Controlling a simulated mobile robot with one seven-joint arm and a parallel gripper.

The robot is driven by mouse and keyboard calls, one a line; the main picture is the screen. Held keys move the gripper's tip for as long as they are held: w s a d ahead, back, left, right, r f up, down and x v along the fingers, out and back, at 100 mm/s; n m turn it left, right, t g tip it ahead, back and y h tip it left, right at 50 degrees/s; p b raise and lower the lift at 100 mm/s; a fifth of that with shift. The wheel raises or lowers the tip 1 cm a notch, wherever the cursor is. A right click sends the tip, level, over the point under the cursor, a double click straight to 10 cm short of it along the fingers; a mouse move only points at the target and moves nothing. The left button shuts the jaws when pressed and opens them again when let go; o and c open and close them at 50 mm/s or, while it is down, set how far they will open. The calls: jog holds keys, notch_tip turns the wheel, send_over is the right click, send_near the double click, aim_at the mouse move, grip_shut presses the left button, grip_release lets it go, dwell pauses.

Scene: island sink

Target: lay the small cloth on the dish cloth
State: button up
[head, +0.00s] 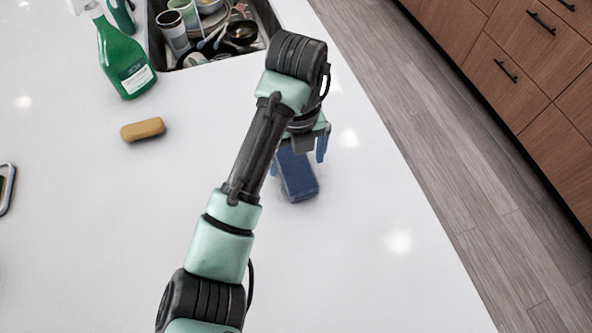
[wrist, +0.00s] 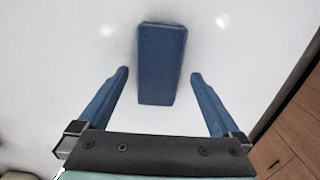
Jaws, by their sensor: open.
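A blue oblong block, like a folded cloth (head: 301,186), lies flat on the white counter below my gripper. It also shows in the wrist view (wrist: 162,50), upper middle. My gripper (head: 298,161) is open and empty. In the wrist view its two blue fingers (wrist: 160,74) stand on either side of the blue block, with a gap on each side. I cannot tell how high the fingertips are above the counter. A tan, rounded block (head: 143,129) lies on the counter to the left. I cannot tell which piece is the small cloth or the dish cloth.
A sink (head: 206,62) with dishes and cups is at the top. A green spray bottle (head: 125,65) stands left of it. A metal-rimmed object (head: 7,187) shows at the left edge. The counter's right edge drops to the wooden floor. Most of the counter is clear.

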aim_at(296, 165)
jog(key=shift+f, duration=1.6)
jog(key=c, duration=1.4)
jog(key=shift+r, duration=0.15)
